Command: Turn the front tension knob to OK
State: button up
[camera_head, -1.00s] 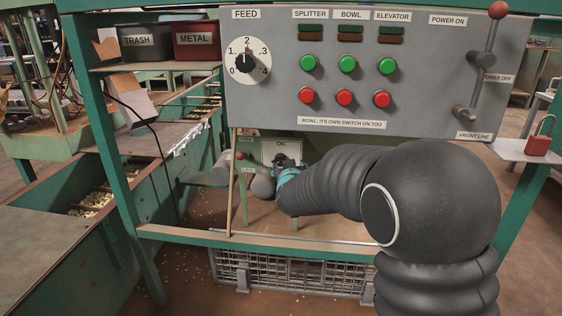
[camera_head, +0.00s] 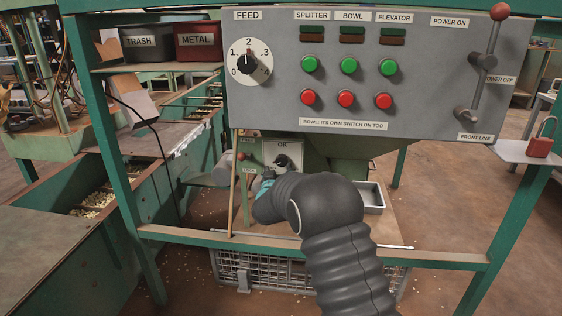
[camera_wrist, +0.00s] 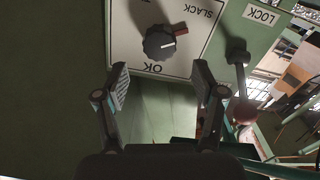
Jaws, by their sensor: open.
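The front tension knob (camera_wrist: 160,42) is dark and round, on a white plate (camera_wrist: 125,35) lettered OK and SLACK. In the wrist view the plate appears upside down. A pale line on the knob points right, near a red mark, away from the OK lettering. In the head view the knob (camera_head: 282,160) shows under the OK label. My gripper (camera_wrist: 162,82) is open and empty, its fingers apart just short of the plate's OK edge, not around the knob. In the head view my arm mostly hides the gripper.
A red-balled lever (camera_wrist: 242,105) by the LOCK label stands close to the right finger in the wrist view. A green frame rail (camera_head: 330,249) crosses before the shelf. A metal tray (camera_head: 374,197) sits behind my arm. The control panel (camera_head: 420,90) hangs above.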

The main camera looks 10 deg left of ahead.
aim_at(281, 161)
jog(key=shift+w+d, duration=0.15)
jog(key=shift+w, duration=3.35)
jog(key=shift+c, duration=0.2)
jog(key=c, duration=1.1)
